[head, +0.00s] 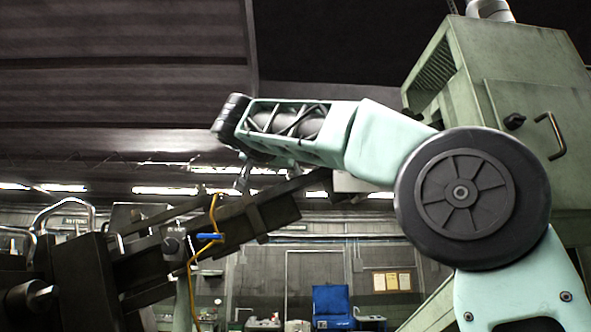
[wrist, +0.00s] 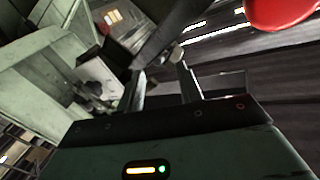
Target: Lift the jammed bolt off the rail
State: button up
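The dark rail (head: 240,215) slopes up from lower left to upper right in the head view. A dark sloping beam, likely the same rail, shows beyond the fingers in the wrist view (wrist: 172,32). My gripper (head: 243,180) is at the end of my teal arm, pointing down close above the upper part of the rail. In the wrist view its two fingers (wrist: 162,78) stand apart with a gap between them. A small pale rounded piece (wrist: 177,54) shows at the right fingertip; I cannot tell whether it is the jammed bolt or part of the finger. No bolt is clearly distinguishable.
A green machine cabinet (head: 535,110) stands at the right. Dark machinery (head: 75,280) fills the lower left. A red rounded object (wrist: 285,12) is at the wrist view's upper right.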

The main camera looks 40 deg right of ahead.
jog(key=p+x, duration=0.2)
jog(key=x, duration=0.1)
jog(key=shift+w+d, duration=0.15)
jog(key=shift+d, duration=0.2)
grip_shut()
